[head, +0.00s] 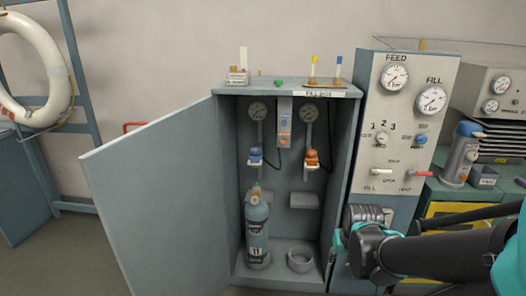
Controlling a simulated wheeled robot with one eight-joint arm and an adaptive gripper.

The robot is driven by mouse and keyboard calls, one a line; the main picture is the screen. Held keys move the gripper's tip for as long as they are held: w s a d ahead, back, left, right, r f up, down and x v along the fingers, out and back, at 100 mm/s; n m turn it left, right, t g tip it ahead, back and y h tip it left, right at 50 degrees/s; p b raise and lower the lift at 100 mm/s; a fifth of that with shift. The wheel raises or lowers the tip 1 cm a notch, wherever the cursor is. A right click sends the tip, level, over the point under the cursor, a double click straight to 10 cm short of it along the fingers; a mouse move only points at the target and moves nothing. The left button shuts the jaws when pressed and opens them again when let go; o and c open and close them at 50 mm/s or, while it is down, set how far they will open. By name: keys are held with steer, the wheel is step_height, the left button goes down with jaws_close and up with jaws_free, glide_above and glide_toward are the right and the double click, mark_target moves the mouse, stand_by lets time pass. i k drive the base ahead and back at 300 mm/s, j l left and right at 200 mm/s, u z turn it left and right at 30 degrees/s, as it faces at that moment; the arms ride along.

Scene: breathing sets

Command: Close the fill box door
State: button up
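The fill box (347,150) is a grey-blue cabinet labelled "FILL BOX" in the middle of the head view. Its door (158,195) is wide open, swung out to the left from the box's left edge. Inside stand a blue cylinder (257,228) on the left and an empty ring holder (300,259) on the right, below two gauges. My gripper (350,243), teal and black, is at the lower right by the box's right front edge. It is well apart from the door. Its fingers are too unclear to tell whether they are open or shut.
A control panel (404,130) with feed and fill gauges stands right of the box. Small items, including a green knob (279,83), sit on the box's top. A life ring (35,75) hangs on a blue rack at left. Floor (65,262) shows clear left of the door.

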mark_target(156, 188)
steer(key=k+j, duration=0.15)
steer(key=j, duration=0.35)
steer(key=k+j+z, duration=0.15)
steer(key=j, duration=0.35)
steer(key=k+j, duration=0.15)
steer(key=j, duration=0.3)
steer(key=k+j+z, duration=0.15)
steer(key=j, duration=0.35)
steer(key=k+j, duration=0.2)
steer(key=j, duration=0.25)
steer(key=k+j+z, duration=0.1)
steer(key=j, duration=0.35)
steer(key=k+j+z, duration=0.1)
steer(key=k+j, duration=0.45)
steer(key=j, duration=0.3)
steer(key=j+z, duration=0.15)
steer(key=i+j, duration=0.05)
